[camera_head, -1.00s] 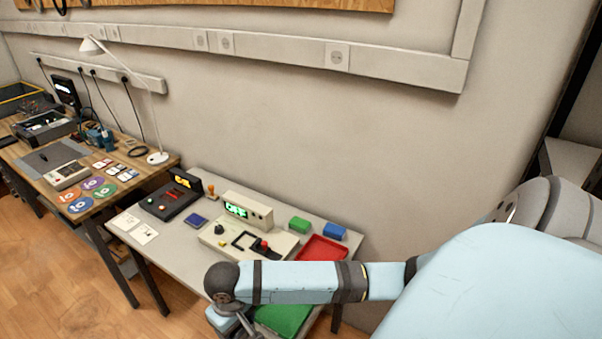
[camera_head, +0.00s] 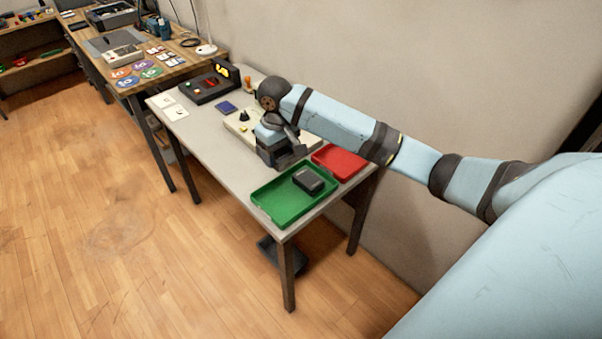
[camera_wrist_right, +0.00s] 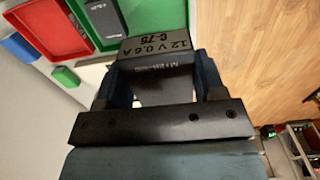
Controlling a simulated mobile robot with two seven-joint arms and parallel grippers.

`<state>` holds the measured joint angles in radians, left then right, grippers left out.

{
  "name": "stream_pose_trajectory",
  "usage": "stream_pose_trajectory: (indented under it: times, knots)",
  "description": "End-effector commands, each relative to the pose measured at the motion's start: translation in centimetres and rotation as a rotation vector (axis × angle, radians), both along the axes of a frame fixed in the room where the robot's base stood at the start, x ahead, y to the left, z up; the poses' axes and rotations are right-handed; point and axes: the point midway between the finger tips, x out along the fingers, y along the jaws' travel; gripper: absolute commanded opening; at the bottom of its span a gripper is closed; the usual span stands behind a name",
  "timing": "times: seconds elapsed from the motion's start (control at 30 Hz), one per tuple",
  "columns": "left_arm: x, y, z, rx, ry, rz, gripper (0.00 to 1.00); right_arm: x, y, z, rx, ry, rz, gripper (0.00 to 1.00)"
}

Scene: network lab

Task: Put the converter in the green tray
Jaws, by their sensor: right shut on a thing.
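The green tray (camera_head: 262,199) lies at the table's near right corner. One dark box (camera_head: 308,181) lies inside it and also shows in the right wrist view (camera_wrist_right: 101,22). My right gripper (camera_head: 284,158) is over the table, left of and behind the green tray. In the right wrist view its fingers (camera_wrist_right: 160,72) are shut on a grey and black box printed "12 V 0.6 A", which I take as the converter (camera_wrist_right: 156,46). The green tray (camera_wrist_right: 172,16) lies beyond the held box there. In the head view the gripper mostly hides the held box. My left gripper is not in view.
A red tray (camera_head: 338,162) sits right behind the green tray. A pale control box (camera_head: 236,128) is partly hidden by my right arm. A green block (camera_wrist_right: 65,77) and a blue block (camera_wrist_right: 19,47) show in the wrist view. The table's front-left part is clear.

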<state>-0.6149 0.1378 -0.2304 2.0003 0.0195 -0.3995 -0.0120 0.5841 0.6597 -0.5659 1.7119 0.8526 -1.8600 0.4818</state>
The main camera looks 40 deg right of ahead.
Motion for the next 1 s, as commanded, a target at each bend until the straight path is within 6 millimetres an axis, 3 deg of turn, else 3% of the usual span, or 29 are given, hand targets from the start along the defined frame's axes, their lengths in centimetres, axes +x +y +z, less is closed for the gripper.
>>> stream_pose_trajectory:
  times: [0.13, 0.23, 0.7, 1.0]
  knots:
    - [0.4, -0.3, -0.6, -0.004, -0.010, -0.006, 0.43, 0.8, -0.7, -0.3, 0.007, 0.000, 0.007, 0.32]
    - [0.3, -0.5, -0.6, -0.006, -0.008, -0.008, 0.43, 0.9, -0.8, -1.7, 0.008, 0.002, 0.007, 0.32]
    - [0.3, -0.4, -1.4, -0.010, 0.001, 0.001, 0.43, 0.8, -0.8, -13.6, 0.007, 0.001, 0.007, 0.32]
    - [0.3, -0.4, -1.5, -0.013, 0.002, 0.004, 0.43, 0.9, -0.8, -16.2, 0.008, 0.001, 0.006, 0.32]
